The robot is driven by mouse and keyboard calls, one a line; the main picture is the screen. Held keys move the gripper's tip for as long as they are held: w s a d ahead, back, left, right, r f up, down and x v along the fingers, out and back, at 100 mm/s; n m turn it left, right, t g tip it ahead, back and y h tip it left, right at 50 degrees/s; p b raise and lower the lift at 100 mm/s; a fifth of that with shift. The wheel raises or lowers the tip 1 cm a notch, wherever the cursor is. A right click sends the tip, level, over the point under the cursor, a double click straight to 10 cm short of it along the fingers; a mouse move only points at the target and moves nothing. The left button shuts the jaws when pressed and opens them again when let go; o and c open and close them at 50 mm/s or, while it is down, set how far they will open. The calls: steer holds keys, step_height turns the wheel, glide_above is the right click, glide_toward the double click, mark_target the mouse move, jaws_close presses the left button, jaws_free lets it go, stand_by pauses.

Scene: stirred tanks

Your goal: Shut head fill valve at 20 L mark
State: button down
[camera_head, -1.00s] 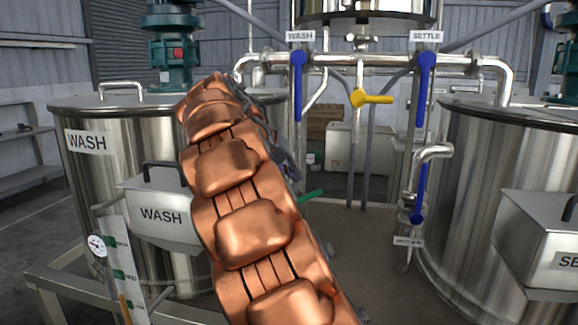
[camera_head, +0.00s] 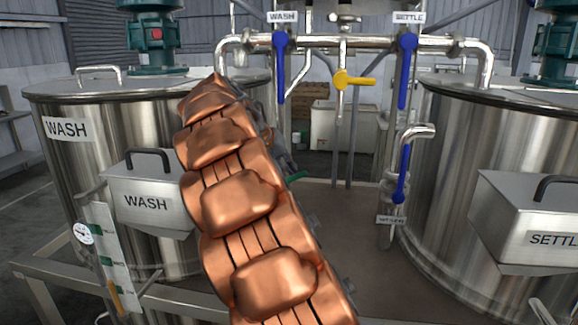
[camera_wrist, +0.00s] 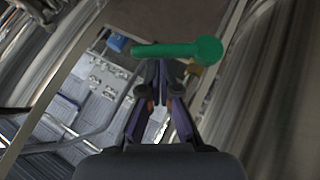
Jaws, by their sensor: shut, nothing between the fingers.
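A green valve lever (camera_wrist: 180,50) lies crosswise just beyond my gripper's fingertips in the wrist view; its round end is at right. I cannot tell whether the fingers touch it. A small part of a green lever (camera_head: 296,177) also shows beside my copper arm in the head view. No label marks the head fill valve in view. My gripper (camera_wrist: 160,72) is shut and empty; in the head view my arm hides it. A yellow valve handle (camera_head: 354,80) points right on the central pipe. The 20 L mark is not readable in these frames.
Blue levers hang down under the WASH sign (camera_head: 282,16) and the SETTLE sign (camera_head: 409,17). A third blue lever (camera_head: 403,172) is lower right. Steel tanks stand left (camera_head: 75,165) and right (camera_head: 450,180). A gauge board (camera_head: 112,262) stands at lower left.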

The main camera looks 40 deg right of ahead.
mark_target(299, 175)
steer(key=shift+s+d+f+m+t+y+b, duration=0.3)
steer(key=shift+t+y+b, duration=0.25)
steer(key=shift+b, duration=0.5)
steer(key=shift+s+f, duration=0.1)
steer(key=shift+f, duration=0.05)
steer(key=shift+s+d+f+b, duration=0.4)
steer(key=shift+s+f+b, duration=0.3)
steer(key=shift+b, duration=1)
steer(key=shift+r, duration=0.15)
steer(key=v, duration=1.1)
steer(key=shift+a+r, duration=0.25)
steer(key=shift+a, duration=0.1)
